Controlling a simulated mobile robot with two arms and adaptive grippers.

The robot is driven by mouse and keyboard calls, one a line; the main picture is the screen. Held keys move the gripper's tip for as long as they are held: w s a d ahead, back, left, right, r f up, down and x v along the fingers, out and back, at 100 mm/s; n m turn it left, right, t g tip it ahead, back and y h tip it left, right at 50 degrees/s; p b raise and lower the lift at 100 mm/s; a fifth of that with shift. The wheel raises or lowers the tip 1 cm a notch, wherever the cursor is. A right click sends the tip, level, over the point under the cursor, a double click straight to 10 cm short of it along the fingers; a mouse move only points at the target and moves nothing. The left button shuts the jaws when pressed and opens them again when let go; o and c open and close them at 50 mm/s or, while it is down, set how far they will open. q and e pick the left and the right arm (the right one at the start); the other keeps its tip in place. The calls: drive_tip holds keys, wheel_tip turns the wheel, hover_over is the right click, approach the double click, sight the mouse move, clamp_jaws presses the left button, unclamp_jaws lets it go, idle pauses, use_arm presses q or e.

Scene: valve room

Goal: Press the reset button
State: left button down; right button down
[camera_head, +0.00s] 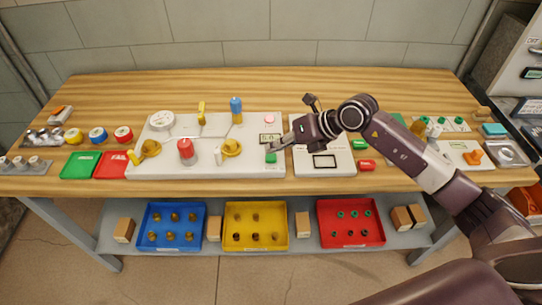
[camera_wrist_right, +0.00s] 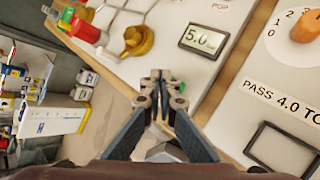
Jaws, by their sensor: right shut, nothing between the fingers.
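A white valve panel (camera_head: 205,165) lies on the wooden bench, with a small display (camera_head: 269,138) near its right edge. The display (camera_wrist_right: 204,40) reads 5.0 in the wrist view. A pink round piece (camera_head: 269,118) sits above the display and a green piece (camera_head: 271,157) below it; I cannot read which is the reset button. My right gripper (camera_head: 273,148) is shut and empty over the panel's right edge, between display and green piece. In the wrist view its fingertips (camera_wrist_right: 162,76) are together, near the panel edge. Contact with the green piece cannot be told. My left gripper is out of view.
A second white panel (camera_head: 325,170) stands just right, under my right arm; its orange knob (camera_wrist_right: 299,20) shows in the wrist view. A red valve (camera_head: 186,151) and yellow valves (camera_head: 232,148) rise from the first panel. Green (camera_head: 80,165) and red (camera_head: 112,165) trays lie left. The bench's back strip is clear.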

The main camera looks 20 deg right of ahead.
sight(274, 157)
idle(0.8)
drive_tip(key=shift+f+b, duration=0.35)
drive_tip(key=shift+f, duration=0.1)
drive_tip(key=shift+f+b, duration=0.45)
drive_tip(key=shift+f, duration=0.1)
idle(0.4)
idle(0.4)
drive_tip(key=shift+r+p, duration=0.7)
drive_tip(key=shift+r, duration=0.3)
wheel_tip(274, 157, up, 5)
drive_tip(key=p, duration=0.3)
idle(0.5)
